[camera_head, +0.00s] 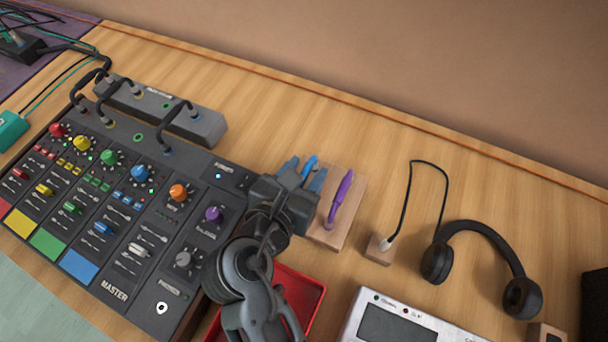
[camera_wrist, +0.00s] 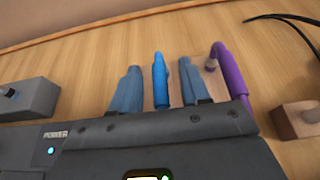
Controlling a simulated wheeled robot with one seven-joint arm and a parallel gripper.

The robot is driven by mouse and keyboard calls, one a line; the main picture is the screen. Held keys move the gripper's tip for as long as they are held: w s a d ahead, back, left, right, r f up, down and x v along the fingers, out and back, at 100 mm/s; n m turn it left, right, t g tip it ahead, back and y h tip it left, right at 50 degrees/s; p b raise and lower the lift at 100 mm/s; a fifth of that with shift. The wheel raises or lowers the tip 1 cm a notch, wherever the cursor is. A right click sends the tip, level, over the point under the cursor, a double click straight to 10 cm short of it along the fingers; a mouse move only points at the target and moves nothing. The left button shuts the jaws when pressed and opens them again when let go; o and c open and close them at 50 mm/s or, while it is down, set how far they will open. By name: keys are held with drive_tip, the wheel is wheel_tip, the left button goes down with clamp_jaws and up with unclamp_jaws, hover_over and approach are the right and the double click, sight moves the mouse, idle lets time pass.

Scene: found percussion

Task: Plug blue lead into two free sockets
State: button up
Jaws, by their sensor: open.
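The blue lead (camera_head: 310,163) stands at a light wooden block (camera_head: 322,238), beside a purple lead (camera_head: 340,194). My gripper (camera_head: 304,177) is open over the block. In the wrist view the upright blue plug (camera_wrist: 160,82) shows between the two fingers (camera_wrist: 160,88), with a small gap on each side. The rest of the blue lead is hidden by my gripper. Two green-ringed sockets without plugs show: one on the grey box (camera_head: 167,105) and one on the top of the mixer (camera_head: 138,137). Several black leads (camera_head: 118,90) join the box and mixer.
A red tray (camera_head: 312,290) lies below my arm. Headphones (camera_head: 478,240), their small wooden plug block (camera_head: 380,249) and a grey device with a screen (camera_head: 405,318) are to the right. Bare table lies behind the block. A teal object (camera_head: 12,130) is at far left.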

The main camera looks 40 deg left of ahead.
drive_tip(key=shift+c, duration=0.3)
clamp_jaws()
drive_tip(key=shift+r, duration=0.1)
